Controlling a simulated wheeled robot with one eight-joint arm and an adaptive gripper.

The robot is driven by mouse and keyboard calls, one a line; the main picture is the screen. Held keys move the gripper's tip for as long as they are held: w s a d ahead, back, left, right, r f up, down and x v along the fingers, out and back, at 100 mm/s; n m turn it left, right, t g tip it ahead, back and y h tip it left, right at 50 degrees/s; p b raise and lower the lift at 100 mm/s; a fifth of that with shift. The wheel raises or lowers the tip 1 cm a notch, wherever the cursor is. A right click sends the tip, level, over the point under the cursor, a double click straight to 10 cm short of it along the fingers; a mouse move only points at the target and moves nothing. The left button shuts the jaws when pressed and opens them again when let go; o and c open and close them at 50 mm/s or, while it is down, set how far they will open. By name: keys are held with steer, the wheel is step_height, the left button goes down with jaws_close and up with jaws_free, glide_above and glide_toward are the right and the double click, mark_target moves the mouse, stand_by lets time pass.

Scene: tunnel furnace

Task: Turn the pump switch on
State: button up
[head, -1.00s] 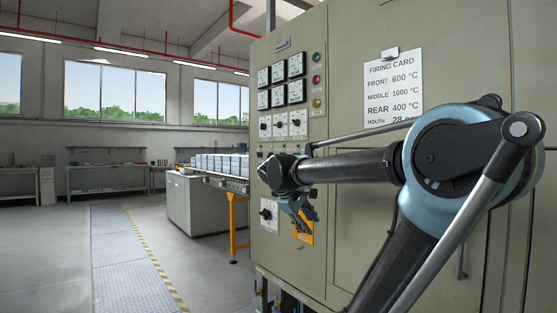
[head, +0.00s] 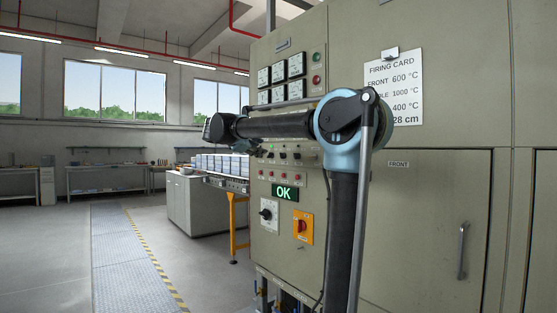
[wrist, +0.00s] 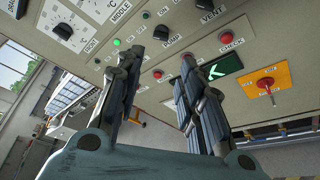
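The pump switch (wrist: 162,32) is a small black knob on the panel, labelled PUMP, in the wrist view. My gripper (wrist: 159,57) is open and empty. Its two fingers point at the panel, with the pump switch beyond and between their tips; they look apart from it. A similar VENT knob (wrist: 205,4) is to its right. In the head view a row of small black knobs (head: 284,154) shows below my forearm, but their labels are too small to read. My gripper's fingers are not clear there.
A green lamp (wrist: 116,41), a red lamp (wrist: 157,74) and the CHECK button (wrist: 226,38) surround the switch. The OK display (head: 285,193), a rotary switch (head: 267,212) and a red knob on an orange plate (head: 301,227) lie lower on the cabinet. Open floor (head: 60,250) is at left.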

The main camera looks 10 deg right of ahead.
mark_target(282, 156)
steer(key=x, duration=1.6)
steer(key=shift+w+d, duration=0.2)
steer(key=shift+f, duration=0.1)
steer(key=c, duration=0.8)
